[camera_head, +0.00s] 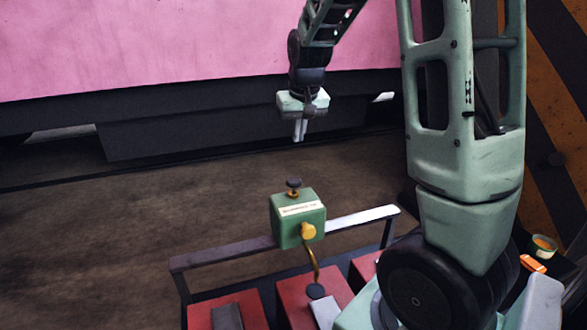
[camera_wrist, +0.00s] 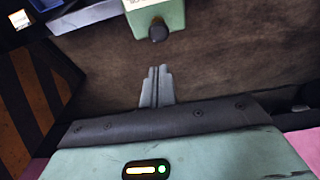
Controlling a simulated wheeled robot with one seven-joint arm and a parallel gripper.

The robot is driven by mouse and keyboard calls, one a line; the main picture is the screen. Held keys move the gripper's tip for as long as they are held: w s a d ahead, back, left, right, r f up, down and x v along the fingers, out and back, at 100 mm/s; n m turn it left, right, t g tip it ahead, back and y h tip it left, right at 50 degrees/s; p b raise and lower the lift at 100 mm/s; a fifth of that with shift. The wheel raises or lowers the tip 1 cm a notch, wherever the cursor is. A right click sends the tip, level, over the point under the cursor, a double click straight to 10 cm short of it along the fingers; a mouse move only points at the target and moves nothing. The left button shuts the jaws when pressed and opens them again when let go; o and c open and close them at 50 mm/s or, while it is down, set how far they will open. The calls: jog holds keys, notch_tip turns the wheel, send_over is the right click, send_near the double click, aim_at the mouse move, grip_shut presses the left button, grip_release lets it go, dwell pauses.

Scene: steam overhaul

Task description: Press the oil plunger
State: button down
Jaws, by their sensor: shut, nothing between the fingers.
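The oil plunger (camera_head: 294,184) is a dark round knob on a short brass stem. It stands on top of a green box (camera_head: 288,220) with a white label and a yellow round fitting on its front. My gripper (camera_head: 299,138) points down, its fingers together and empty. In the head view it is above the plunger, with a clear gap between them. In the wrist view, the fingertips (camera_wrist: 158,70) are just below the dark knob (camera_wrist: 158,32) in the picture and apart from it. The green box is cut off by that view's top edge.
A metal rail (camera_head: 362,218) runs behind the green box. A curved brass pipe (camera_head: 313,264) hangs from the fitting, over red blocks (camera_head: 230,308). A small bowl (camera_head: 543,246) and an orange item (camera_head: 532,264) lie at the right. The brown floor (camera_head: 120,220) is clear.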

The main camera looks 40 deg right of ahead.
jog(key=shift+r, duration=0.3)
jog(key=p, duration=0.4)
send_near(295, 182)
jog(key=f, duration=0.1)
jog(key=w+d+f, duration=0.1)
jog(key=f, duration=0.1)
jog(key=w+f, duration=0.1)
jog(key=shift+w+d+f, duration=0.2)
jog(key=shift+w+f, duration=0.05)
jog(key=shift+f, duration=0.9)
notch_tip(295, 182, down, 3)
jog(key=b, duration=0.3)
jog(key=shift+a, duration=0.1)
jog(key=shift+r, duration=0.1)
jog(key=shift+s, duration=0.1)
